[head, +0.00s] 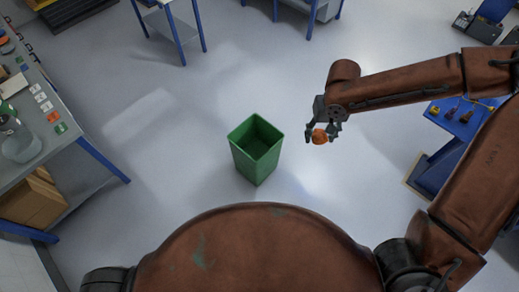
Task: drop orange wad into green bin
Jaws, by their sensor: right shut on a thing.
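The orange wad (319,137) is a small crumpled ball in the head view, right of centre. My right gripper (321,134) is shut on it, with a finger on each side, and holds it up off the floor. The green bin (256,160) stands on the floor near the middle, left of the gripper and a little nearer to my body. Its open top faces up and its inside looks dark; its bottom cannot be made out. The wad is clear of the bin's rim. My left gripper is not in view.
A workbench (70,140) with small items stands at the left, cardboard boxes (32,203) beneath it. A blue cart (450,165) with tools is at the right under my right arm. Blue-legged tables (176,35) stand at the back. The floor around the bin is clear.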

